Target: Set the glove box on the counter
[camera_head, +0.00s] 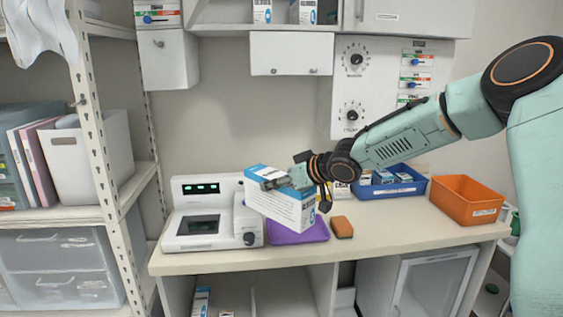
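A white and blue glove box (281,210) is tilted above the counter (385,243), in front of the white device's right side and over part of a purple mat. My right gripper (296,186), whose arm comes in from the right, is at the box's upper right end, with fingers on its top and right side. It appears shut on the box. The box's lower edge overlaps the mat in the picture, so any contact there is hard to judge. My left gripper is out of view.
A purple mat (302,234) and an orange-brown sponge (341,227) lie on the counter. A white device (192,232) stands at left. A blue bin (388,191) with small boxes and an orange bin (467,201) stand at right. The front right counter is clear.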

